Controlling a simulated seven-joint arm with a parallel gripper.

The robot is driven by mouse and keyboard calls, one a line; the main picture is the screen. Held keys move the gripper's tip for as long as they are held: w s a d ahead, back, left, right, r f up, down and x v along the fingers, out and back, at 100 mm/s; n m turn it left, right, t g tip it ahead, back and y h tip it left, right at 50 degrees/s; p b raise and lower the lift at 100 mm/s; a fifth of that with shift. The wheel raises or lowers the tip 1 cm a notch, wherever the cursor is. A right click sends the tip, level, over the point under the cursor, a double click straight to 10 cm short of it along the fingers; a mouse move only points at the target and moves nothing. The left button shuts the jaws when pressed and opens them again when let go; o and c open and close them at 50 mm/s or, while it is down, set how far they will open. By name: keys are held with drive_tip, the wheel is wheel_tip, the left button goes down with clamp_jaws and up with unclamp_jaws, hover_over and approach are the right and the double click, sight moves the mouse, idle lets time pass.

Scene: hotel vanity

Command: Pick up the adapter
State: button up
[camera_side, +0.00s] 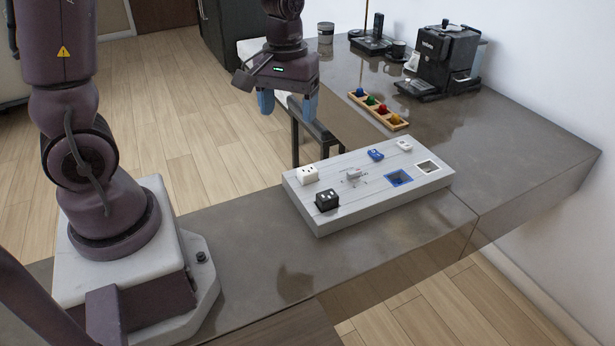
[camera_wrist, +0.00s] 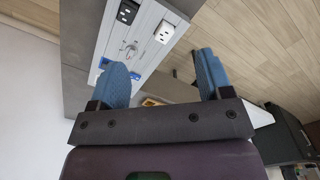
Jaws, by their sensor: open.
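A grey board (camera_side: 345,205) lies on the dark counter. A white cube-shaped adapter (camera_side: 308,174) with socket slots sits at its left end; it also shows in the wrist view (camera_wrist: 165,32). A similar black adapter (camera_side: 327,199) sits at the front left corner, also in the wrist view (camera_wrist: 127,12). I cannot tell which one the task names. A small grey piece (camera_side: 353,174) is mid-board. My gripper (camera_side: 288,104) is open and empty, with blue fingers pointing down, above and behind the board's left end, apart from everything. Its fingers also show in the wrist view (camera_wrist: 163,72).
The board also carries a blue piece (camera_side: 376,155), a small white piece (camera_side: 404,144), a blue square recess (camera_side: 399,178) and a white-rimmed one (camera_side: 427,167). A wooden tray (camera_side: 365,108) of coloured items and a coffee machine (camera_side: 447,60) stand behind. The right counter is clear.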

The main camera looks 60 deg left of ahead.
drive_tip(key=w+a+f+n, duration=0.3)
drive_tip(key=f+n, duration=0.1)
drive_tip(key=f, duration=0.1)
drive_tip(key=n, duration=0.6)
hover_over(307, 169)
drive_tip(key=f, duration=0.8)
drive_tip(key=shift+w+a+f, duration=0.1)
drive_tip(key=shift+w, duration=0.15)
drive_tip(key=shift+s+f, duration=0.2)
drive_tip(key=shift+f, duration=2.45)
drive_tip(key=c, duration=1)
drive_tip(key=shift+r, duration=0.1)
drive_tip(key=shift+r, duration=0.55)
drive_tip(key=s+d+r, duration=0.1)
drive_tip(key=s+r, duration=0.3)
drive_tip(key=s+d+r, duration=0.2)
drive_tip(key=s+r, duration=0.2)
drive_tip(key=s, duration=0.1)
drive_tip(key=s+d+r, duration=0.1)
drive_tip(key=s+r, duration=0.2)
drive_tip(key=s, duration=0.1)
drive_tip(key=shift+s+d+r, duration=0.2)
drive_tip(key=shift+r, duration=0.2)
